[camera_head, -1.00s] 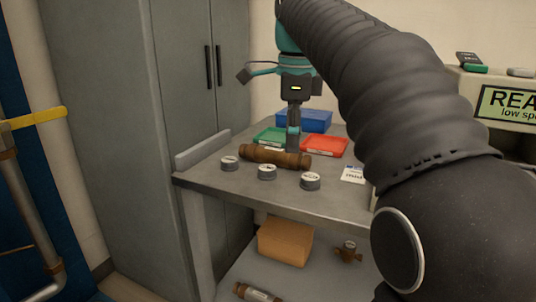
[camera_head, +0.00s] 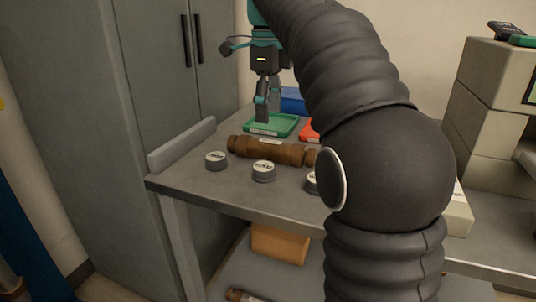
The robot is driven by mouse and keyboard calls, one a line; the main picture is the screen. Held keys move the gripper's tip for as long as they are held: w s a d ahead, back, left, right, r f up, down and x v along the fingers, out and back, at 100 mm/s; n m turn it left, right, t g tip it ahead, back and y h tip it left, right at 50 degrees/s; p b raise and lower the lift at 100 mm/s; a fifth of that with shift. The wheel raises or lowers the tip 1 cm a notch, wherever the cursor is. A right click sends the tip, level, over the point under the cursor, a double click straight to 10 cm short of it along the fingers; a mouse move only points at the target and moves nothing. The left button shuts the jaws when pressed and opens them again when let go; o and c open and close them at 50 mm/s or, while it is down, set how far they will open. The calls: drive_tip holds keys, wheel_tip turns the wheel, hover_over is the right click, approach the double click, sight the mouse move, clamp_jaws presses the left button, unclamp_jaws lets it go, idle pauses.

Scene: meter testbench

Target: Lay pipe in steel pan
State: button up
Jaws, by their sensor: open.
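A brown pipe (camera_head: 268,150) with thicker ends and a pale label lies on the grey table, roughly left to right; its right end meets the edge of my arm. My gripper (camera_head: 262,117) points down behind the pipe, in front of or over the green tray (camera_head: 283,125). It is open and empty, apart from the pipe; its exact height is hard to tell. Another brown pipe-like piece (camera_head: 238,295) with a pale label shows partly on the lower shelf. I cannot make out a steel pan in this view.
Round grey gauges (camera_head: 264,171) stand along the table's front, one partly behind my arm. A blue bin (camera_head: 292,100) and a red tray (camera_head: 309,133) are behind. A raised grey rail (camera_head: 182,145) edges the table's left. An orange box (camera_head: 279,243) sits below.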

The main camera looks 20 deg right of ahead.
sight(270, 141)
wheel_tip(270, 141, down, 9)
drive_tip(key=shift+d+f+b, duration=0.15)
drive_tip(key=shift+b, duration=1.1)
clamp_jaws()
